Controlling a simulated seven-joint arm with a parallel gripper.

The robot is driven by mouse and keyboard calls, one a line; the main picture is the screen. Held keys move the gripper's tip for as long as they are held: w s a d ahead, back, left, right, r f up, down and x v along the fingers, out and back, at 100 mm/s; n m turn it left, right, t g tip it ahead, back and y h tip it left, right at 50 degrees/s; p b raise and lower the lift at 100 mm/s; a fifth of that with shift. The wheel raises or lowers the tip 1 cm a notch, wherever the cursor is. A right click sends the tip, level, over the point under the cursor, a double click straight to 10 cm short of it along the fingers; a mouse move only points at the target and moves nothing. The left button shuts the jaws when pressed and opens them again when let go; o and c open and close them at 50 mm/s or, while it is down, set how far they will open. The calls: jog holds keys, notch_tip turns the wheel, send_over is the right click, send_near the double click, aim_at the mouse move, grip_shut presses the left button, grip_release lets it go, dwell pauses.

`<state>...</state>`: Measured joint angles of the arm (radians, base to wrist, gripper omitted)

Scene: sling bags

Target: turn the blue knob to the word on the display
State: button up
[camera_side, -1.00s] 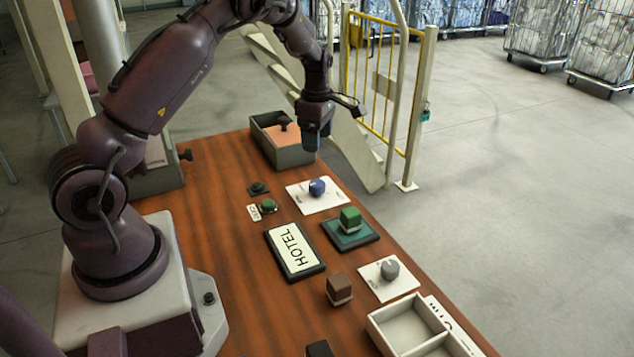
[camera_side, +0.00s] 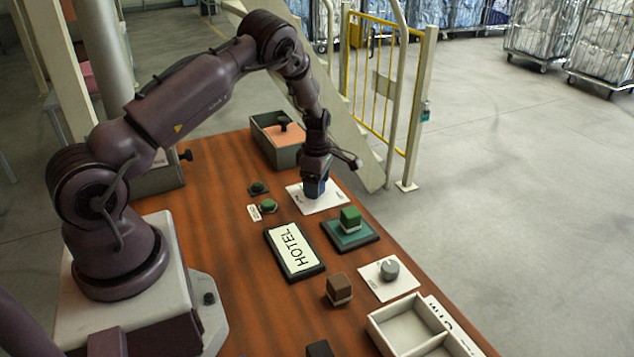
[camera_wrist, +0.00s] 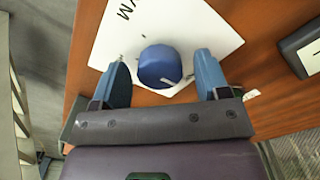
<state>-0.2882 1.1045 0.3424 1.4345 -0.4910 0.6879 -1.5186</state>
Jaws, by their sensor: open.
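The blue knob (camera_wrist: 160,66) sits on a white plate (camera_wrist: 208,22) with black lettering, only partly in the wrist view. In the side view the white plate (camera_side: 328,202) shows, and my gripper covers most of the knob. My gripper (camera_wrist: 163,72) is open, with one blue finger on each side of the knob; a gap shows on both sides. In the side view my gripper (camera_side: 315,186) is low over the plate, pointing down. The display (camera_side: 294,250) is a black-framed white panel that reads HOTEL.
A grey knob (camera_side: 389,270) on another white plate is at the right. A green block (camera_side: 350,217) stands on a dark green pad. A brown block (camera_side: 339,288), green buttons (camera_side: 268,205), a grey bin (camera_side: 285,152) and a divided white tray (camera_side: 405,325) share the wooden table.

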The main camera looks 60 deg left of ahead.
jog(key=shift+c, duration=0.3)
jog(key=c, duration=0.9)
